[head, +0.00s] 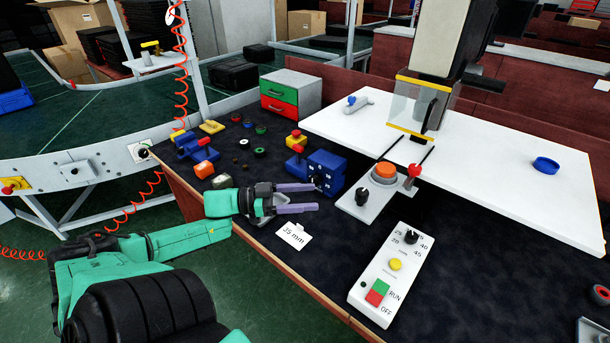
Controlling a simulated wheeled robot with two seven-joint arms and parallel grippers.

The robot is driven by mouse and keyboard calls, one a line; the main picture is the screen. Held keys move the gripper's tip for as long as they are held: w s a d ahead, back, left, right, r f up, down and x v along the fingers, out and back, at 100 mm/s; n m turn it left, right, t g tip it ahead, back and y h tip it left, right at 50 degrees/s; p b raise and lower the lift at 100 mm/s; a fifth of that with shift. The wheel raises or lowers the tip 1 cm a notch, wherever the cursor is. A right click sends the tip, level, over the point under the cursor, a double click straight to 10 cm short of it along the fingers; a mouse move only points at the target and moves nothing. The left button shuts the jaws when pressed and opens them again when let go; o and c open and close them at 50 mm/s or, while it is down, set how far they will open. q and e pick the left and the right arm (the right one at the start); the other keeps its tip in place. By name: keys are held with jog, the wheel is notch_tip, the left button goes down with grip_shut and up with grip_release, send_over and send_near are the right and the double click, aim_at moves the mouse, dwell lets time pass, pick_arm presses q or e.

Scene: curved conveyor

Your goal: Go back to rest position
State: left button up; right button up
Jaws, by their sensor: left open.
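My left gripper (314,197) reaches in from the left over the front part of the dark workbench. Its two purple-grey fingers are apart, with nothing seen between them. They point right, just in front of a blue block device (326,171) and above a white "35 mm" card (293,235). The far fingertip is close to the blue device; I cannot tell if they touch. My green left arm (150,244) stretches from the lower left across the bench edge. My right gripper is not in view.
A control box (383,279) with RUN and OFF buttons and a plate with an orange button (384,171) stand right of the gripper. A press machine (425,95) rises behind. Small parts and a drawer box (291,96) lie behind left. The conveyor (70,130) curves at left.

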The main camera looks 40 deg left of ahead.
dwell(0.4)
pick_arm(q)
jog(key=w+d+f+n+y, duration=0.1)
jog(key=d+f+n+y, duration=0.3)
jog(key=f+n+y, duration=0.55)
jog(key=s+d+f+m+g+y, duration=0.1)
jog(key=s+d+f+m+g, duration=0.1)
jog(key=s+d+g, duration=0.4)
jog(key=s+d+f+m+g+y, duration=0.1)
jog(key=s+d+f+g, duration=0.25)
jog(key=s, duration=0.45)
notch_tip(320, 180, down, 23)
jog(key=s+g, duration=0.2)
jog(key=s, duration=0.1)
jog(key=s+a+f, duration=0.3)
jog(key=s+f, duration=1.1)
jog(key=s, duration=0.1)
jog(key=shift+s+g, duration=0.4)
jog(key=shift+g, duration=0.05)
